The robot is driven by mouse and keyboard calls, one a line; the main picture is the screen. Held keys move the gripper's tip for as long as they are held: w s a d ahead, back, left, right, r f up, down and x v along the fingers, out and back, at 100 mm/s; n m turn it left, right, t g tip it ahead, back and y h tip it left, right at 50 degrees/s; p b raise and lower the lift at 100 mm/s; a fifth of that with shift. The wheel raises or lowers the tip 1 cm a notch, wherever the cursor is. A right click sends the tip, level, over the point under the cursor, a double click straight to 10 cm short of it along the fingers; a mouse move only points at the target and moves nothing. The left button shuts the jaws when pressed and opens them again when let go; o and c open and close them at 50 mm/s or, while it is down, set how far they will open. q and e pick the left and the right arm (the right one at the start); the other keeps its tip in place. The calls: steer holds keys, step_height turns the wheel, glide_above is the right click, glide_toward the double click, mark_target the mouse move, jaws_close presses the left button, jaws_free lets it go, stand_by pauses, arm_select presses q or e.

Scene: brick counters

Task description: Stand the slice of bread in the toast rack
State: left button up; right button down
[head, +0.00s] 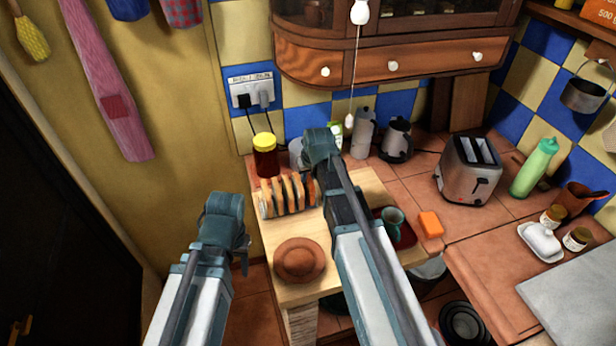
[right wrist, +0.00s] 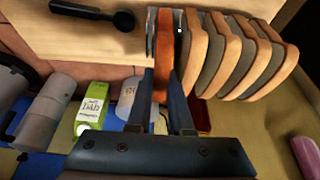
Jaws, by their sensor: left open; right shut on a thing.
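In the right wrist view my right gripper (right wrist: 166,48) is shut on a slice of bread (right wrist: 163,82), seen edge-on with a brown crust. Several other slices (right wrist: 243,55) stand upright in a row just to its right; they also show in the head view (head: 287,194). Thin metal bars of the toast rack (right wrist: 150,38) show beside the held slice. I cannot tell whether its lower edge is seated between the bars. In the head view my right arm hides the held slice. My left gripper (head: 242,262) is open, left of the wooden worktop and apart from the rack.
A jar with a yellow lid (head: 265,155) stands behind the rack. A round brown board (head: 299,260) lies in front of it. A dark red tray with a teal mug (head: 392,222) and an orange block (head: 430,224) are to the right. A toaster (head: 470,170) stands further right.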

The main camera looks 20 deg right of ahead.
steer(key=c, duration=0.7)
jaws_free()
steer(key=shift+c, duration=0.2)
steer(key=shift+r, duration=0.1)
steer(key=p+v, duration=1.2)
steer(key=v, duration=0.1)
steer(key=shift+s+r+p, duration=0.2)
steer(key=shift+r+p, duration=0.05)
steer(key=shift+p, duration=0.15)
steer(key=s+a+f+n+g+b, duration=0.1)
steer(key=s+a+f+b, duration=0.2)
steer(key=s, duration=0.3)
steer(key=s+a+f+n+g+h+b, duration=0.1)
steer(key=s+a+f+g+b, duration=0.1)
steer(key=s+a, duration=0.4)
steer(key=s+a+f+n+g+b, duration=0.1)
steer(key=s+a+f+b, duration=0.3)
steer(key=s+f, duration=0.2)
steer(key=shift+s+a+g+h+b, duration=0.25)
steer(key=shift+s+g+h+b, duration=0.1)
steer(key=shift+s+g, duration=0.1)
